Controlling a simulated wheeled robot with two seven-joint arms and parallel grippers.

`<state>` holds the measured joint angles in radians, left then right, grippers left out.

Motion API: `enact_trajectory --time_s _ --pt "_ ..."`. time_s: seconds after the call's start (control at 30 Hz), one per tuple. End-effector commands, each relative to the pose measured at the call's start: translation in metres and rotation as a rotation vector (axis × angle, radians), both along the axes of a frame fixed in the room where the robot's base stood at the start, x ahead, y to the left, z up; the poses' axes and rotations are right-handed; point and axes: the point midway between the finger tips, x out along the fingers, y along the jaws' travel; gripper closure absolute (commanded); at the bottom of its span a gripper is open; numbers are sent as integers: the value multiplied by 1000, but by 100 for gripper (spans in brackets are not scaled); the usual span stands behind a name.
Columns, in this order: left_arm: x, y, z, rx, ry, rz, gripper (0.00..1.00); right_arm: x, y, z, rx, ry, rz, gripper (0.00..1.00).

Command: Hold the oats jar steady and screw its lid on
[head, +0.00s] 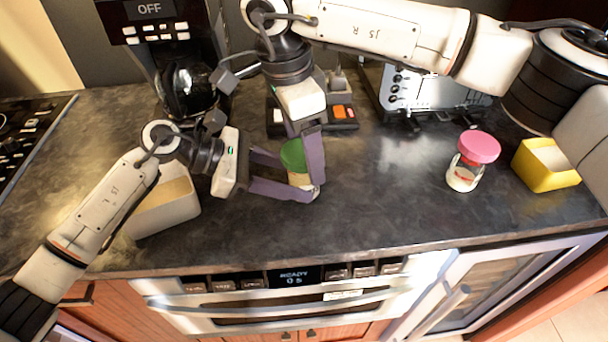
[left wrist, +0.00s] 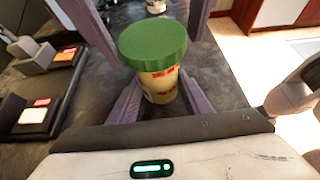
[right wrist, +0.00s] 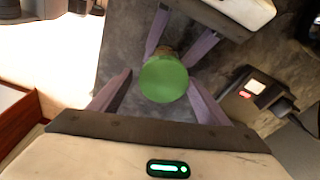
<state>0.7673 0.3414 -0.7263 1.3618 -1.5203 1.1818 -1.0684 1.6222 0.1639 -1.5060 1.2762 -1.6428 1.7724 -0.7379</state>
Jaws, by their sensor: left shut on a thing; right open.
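The oats jar (head: 299,180) is a small upright jar with a cream body and red print, standing on the dark counter. The green lid (head: 292,155) sits on top of it; it also shows in the left wrist view (left wrist: 153,42) and from above in the right wrist view (right wrist: 163,79). My left gripper (head: 312,190) is shut on the jar body from the left side, below the lid. My right gripper (right wrist: 160,92) is open above the jar, its fingers on either side of the lid and apart from it. I cannot tell how tightly the lid is seated.
A jar with a pink lid (head: 478,147) and a yellow box (head: 546,166) stand at the right. A beige bin (head: 164,206) is at the left, near a coffee machine (head: 163,40). A dark tray with coloured labels (head: 341,115) lies behind the jar.

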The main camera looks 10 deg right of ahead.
Motion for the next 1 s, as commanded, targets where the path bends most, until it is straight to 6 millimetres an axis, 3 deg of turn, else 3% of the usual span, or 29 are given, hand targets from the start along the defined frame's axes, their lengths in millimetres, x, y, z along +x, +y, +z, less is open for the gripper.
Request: enact_trajectory --time_s 0.23,0.73,1.0 --pt "-1 -1 0 -1 0 -4 96 1 1 8 3 -5 2 30" --pt "-1 -1 0 0 0 -4 96 1 2 48 3 -5 4 30" --pt "-1 -1 0 0 0 -4 96 0 2 52 4 -4 4 30"
